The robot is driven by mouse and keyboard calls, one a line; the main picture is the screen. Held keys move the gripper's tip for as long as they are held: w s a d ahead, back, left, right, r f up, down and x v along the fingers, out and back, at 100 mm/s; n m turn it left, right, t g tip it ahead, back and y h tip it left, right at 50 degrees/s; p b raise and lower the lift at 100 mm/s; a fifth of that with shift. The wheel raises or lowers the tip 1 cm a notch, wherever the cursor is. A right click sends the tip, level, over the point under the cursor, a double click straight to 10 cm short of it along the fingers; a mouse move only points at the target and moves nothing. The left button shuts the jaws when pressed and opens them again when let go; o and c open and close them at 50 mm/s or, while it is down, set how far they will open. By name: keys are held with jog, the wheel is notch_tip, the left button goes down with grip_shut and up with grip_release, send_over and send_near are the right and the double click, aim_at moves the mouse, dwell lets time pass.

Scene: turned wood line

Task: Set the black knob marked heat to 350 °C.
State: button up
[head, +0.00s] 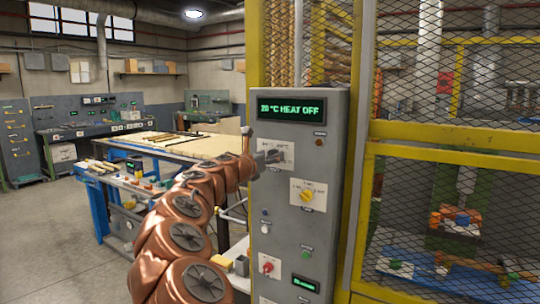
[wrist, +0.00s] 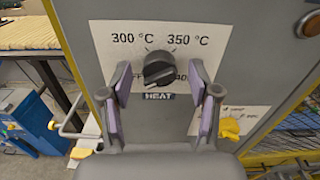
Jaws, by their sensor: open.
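The black heat knob (wrist: 160,70) sits on a white plate (wrist: 215,38) above a HEAT label. The plate reads 300 °C at upper left and 350 °C at upper right, with partly covered OFF and 400 marks below. The knob's pointer direction is hard to make out. My gripper (wrist: 160,84) is open, one purple-padded finger on each side of the knob, with gaps to it. In the head view my gripper (head: 262,158) is at the plate and hides the knob. The green display (head: 291,110) reads 20 °C HEAT OFF.
A yellow knob (head: 307,195) is on the same grey cabinet (head: 335,150), lower right of the heat knob. A red knob (head: 267,267) and small buttons are below. A yellow mesh cage (head: 450,150) stands right of the cabinet; a workbench (head: 170,147) is behind on the left.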

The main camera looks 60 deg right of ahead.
jog(key=shift+d, duration=0.2)
jog(key=shift+c, duration=0.3)
jog(key=c, duration=1.1)
